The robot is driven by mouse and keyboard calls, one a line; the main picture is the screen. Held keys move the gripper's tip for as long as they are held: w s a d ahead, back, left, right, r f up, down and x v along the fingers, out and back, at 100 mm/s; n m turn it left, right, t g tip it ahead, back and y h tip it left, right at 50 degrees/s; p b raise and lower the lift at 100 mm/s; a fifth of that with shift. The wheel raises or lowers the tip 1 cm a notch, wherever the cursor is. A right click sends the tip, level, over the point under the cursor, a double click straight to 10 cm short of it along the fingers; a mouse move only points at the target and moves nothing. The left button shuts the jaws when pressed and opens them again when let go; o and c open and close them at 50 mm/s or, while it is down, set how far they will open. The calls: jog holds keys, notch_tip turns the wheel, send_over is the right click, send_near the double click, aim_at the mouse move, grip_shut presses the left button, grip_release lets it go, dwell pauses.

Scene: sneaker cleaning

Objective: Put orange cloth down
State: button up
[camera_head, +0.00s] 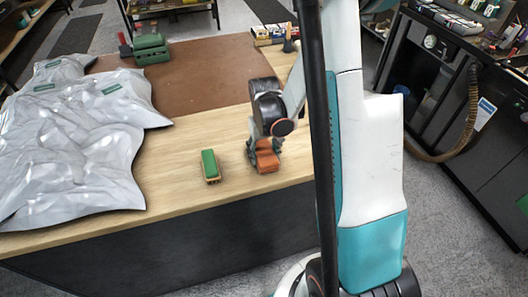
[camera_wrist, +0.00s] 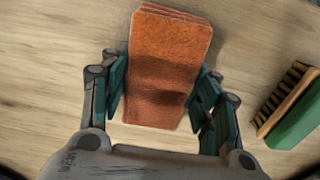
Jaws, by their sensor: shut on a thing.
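The orange cloth (camera_wrist: 165,65) is a folded rectangular stack between the fingers of my gripper (camera_wrist: 160,100) in the wrist view. My gripper is shut on it, with teal finger pads on both of its long sides. In the head view the cloth (camera_head: 266,160) is at the front part of the wooden table (camera_head: 180,170), under my gripper (camera_head: 264,150). It is at or just above the table surface; I cannot tell if it touches.
A green-backed brush (camera_head: 210,166) lies left of the cloth. Grey plastic bags (camera_head: 75,140) cover the table's left side. A brown mat (camera_head: 205,80) and a green toolbox (camera_head: 150,48) are farther back. Bare wood lies between the bags and the brush.

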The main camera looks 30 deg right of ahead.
aim_at(264, 152)
jog(key=shift+f, duration=0.2)
jog(key=o, duration=0.9)
jog(key=shift+o, duration=0.2)
jog(key=shift+r, duration=0.1)
notch_tip(264, 152, up, 12)
jog(key=p, duration=0.3)
jog(key=shift+r, duration=0.1)
jog(key=a+r+n+t+b, duration=0.1)
jog(key=a+r+t+b, duration=0.1)
jog(key=a+r, duration=0.3)
jog(key=a+r+n+t+b, duration=0.1)
jog(key=a+r+t+b, duration=0.15)
jog(key=a, duration=0.55)
jog(key=s+a+n+t+b, duration=0.1)
jog(key=s+t+b, duration=0.1)
jog(key=s, duration=0.9)
jog(key=shift+s+r, duration=0.35)
jog(key=shift+r, duration=0.1)
jog(key=shift+o, duration=0.5)
jog(key=shift+s+a+f+t, duration=0.1)
jog(key=shift+s+t, duration=0.25)
jog(key=shift+s, duration=0.25)
